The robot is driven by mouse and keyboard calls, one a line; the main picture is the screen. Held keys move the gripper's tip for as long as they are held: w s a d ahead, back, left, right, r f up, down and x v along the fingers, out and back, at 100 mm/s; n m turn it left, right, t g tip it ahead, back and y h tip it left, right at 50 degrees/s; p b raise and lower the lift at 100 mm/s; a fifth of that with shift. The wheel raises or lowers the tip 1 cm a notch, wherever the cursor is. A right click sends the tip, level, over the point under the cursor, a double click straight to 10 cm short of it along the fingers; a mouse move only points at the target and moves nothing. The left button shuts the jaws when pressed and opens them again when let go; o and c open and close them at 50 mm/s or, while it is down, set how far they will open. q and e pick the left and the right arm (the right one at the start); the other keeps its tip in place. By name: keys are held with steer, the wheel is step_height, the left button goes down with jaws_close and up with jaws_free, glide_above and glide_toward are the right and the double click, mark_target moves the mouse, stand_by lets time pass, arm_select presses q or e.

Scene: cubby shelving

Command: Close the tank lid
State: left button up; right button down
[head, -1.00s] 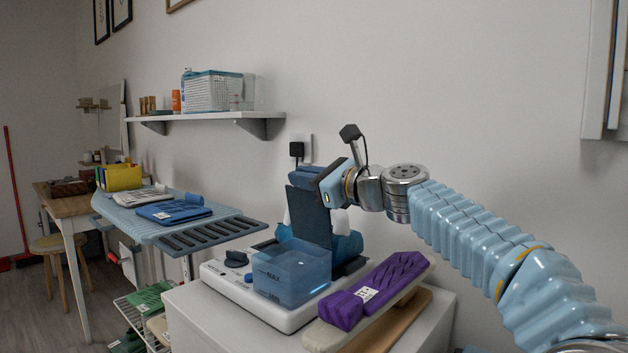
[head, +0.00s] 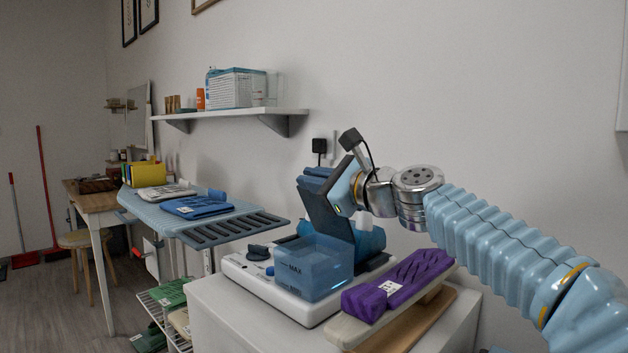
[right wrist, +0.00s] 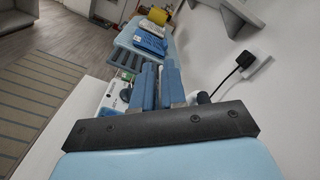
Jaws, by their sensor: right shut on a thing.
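The tank (head: 318,268) is a translucent blue box with a MAX mark, set on a white base unit (head: 270,292) on the white cabinet. My left gripper is not in view.
An ironing board (head: 245,228) with folded cloths stands to the left. A wall shelf (head: 230,113) and a black plug (head: 319,146) are behind.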

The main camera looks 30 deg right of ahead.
steer(key=c, duration=1.3)
jaws_free()
steer(key=shift+o, duration=0.2)
steer(key=shift+s+d, duration=0.1)
steer(key=shift+s, duration=0.05)
steer(key=b+v, duration=0.1)
steer(key=v, duration=1.2)
steer(key=shift+s, duration=0.3)
